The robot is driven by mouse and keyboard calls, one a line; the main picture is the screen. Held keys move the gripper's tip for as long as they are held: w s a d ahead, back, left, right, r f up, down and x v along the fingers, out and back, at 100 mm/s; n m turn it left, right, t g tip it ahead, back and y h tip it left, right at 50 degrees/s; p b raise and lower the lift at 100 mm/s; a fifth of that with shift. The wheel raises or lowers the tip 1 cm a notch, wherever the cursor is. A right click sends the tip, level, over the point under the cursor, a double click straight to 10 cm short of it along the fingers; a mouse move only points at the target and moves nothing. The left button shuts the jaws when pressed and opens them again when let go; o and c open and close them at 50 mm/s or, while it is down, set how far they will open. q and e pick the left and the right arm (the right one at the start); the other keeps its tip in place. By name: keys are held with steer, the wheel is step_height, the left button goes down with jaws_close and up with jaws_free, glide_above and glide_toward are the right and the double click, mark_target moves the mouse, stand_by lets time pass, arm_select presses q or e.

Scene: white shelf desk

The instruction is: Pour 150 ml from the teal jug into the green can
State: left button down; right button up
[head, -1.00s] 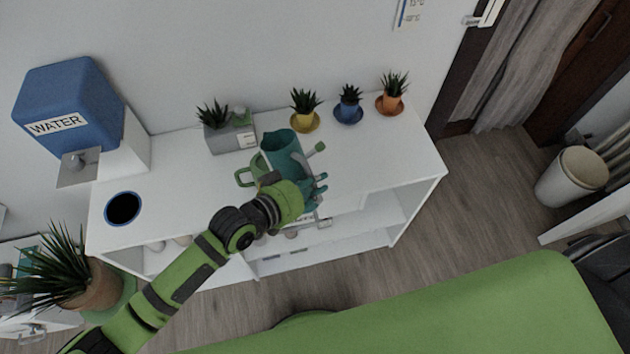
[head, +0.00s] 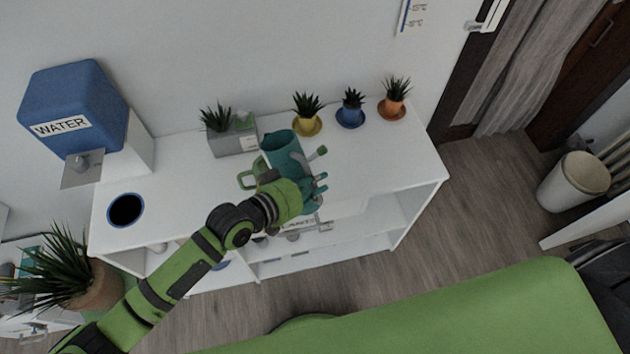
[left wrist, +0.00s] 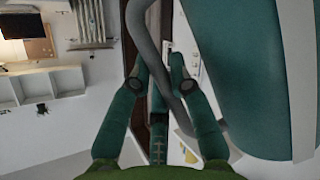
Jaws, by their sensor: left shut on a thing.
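The teal jug (head: 284,148) is in the head view, above the middle of the white desk, with its dark opening showing at the top. Its body fills the right side of the left wrist view (left wrist: 255,70), with a grey curved handle between my fingers. My left gripper (head: 316,187) is shut on the jug's handle. The green can (head: 247,179) is behind the jug and my wrist; its handle shows at left and its spout end (head: 321,150) at right. Most of its body is hidden. I cannot tell the jug's tilt or the liquid level. My right gripper is not in view.
On the white desk (head: 390,160) stand a grey planter (head: 232,142) and small plants in yellow (head: 307,122), blue (head: 350,114) and orange (head: 393,105) pots. A blue water dispenser (head: 75,105) and a blue-rimmed dark opening (head: 125,210) are at left. The desk's right part is clear.

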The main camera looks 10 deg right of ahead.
mark_target(307, 172)
arm_select(q)
steer(key=shift+w+r, duration=0.15)
steer(key=shift+r, duration=0.1)
steer(key=shift+w+a+r, duration=0.1)
steer(key=shift+w+r, duration=0.05)
steer(key=shift+r, duration=0.15)
steer(key=shift+w+a+r, duration=0.1)
steer(key=shift+w+r, duration=0.1)
steer(key=shift+r, duration=0.15)
steer(key=shift+w+a+r+n, duration=0.1)
steer(key=shift+r+n, duration=0.1)
steer(key=shift+n, duration=0.1)
stand_by(0.3)
steer(key=shift+f+n+g+h+b, duration=0.3)
steer(key=shift+f+n+g+b, duration=0.15)
steer(key=shift+b, duration=0.3)
stand_by(1.0)
steer(key=shift+w+a+f+n+g+h+b, duration=0.15)
steer(key=shift+f+n+g+h+b, duration=0.2)
steer(key=shift+b, duration=0.75)
stand_by(1.1)
steer(key=shift+w+a+r+n+g+h+b, duration=0.15)
steer(key=shift+w+r+n+g+h+b, duration=0.2)
steer(key=shift+r+n+b, duration=0.4)
stand_by(1.8)
